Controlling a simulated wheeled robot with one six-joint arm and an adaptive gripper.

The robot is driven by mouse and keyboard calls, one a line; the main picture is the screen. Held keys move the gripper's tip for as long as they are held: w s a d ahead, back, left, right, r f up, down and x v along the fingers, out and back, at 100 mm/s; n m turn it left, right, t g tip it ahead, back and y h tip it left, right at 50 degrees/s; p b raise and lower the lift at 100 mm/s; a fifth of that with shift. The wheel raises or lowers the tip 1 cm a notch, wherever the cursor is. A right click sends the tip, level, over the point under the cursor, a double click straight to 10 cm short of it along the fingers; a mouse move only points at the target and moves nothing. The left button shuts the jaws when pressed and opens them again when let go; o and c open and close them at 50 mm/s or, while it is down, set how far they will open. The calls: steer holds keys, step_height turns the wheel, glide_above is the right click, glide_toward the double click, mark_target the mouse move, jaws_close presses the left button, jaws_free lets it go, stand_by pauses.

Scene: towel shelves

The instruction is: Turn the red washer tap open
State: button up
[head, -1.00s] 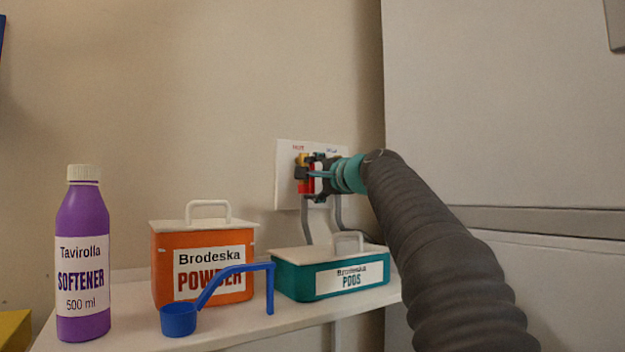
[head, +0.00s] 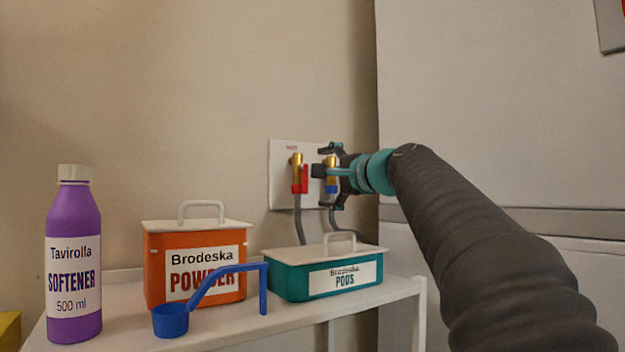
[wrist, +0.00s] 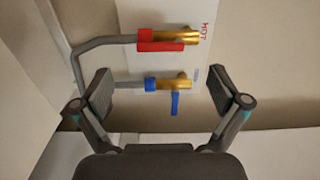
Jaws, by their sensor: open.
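The red washer tap (head: 297,176) is a brass valve on the white wall plate, with a red collar and red lever. Its lever hangs down along the pipe in the head view. In the wrist view the red tap (wrist: 163,41) lies beyond the fingertips, its lever parallel to its pipe. The blue tap (wrist: 170,84) shows nearer, between the finger lines, its blue lever square to its pipe. My gripper (head: 330,177) is open and empty, right of the red tap and in front of the blue tap. It also shows in the wrist view (wrist: 160,91). Contact with the blue tap cannot be told.
A shelf (head: 405,290) below holds a purple softener bottle (head: 73,255), an orange powder box (head: 197,262), a teal pods box (head: 322,272) and a blue scoop (head: 172,318). Grey hoses (head: 298,220) drop from the taps. A large pale cabinet (head: 480,110) stands at the right.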

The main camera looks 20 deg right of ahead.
steer(key=shift+v, duration=2.15)
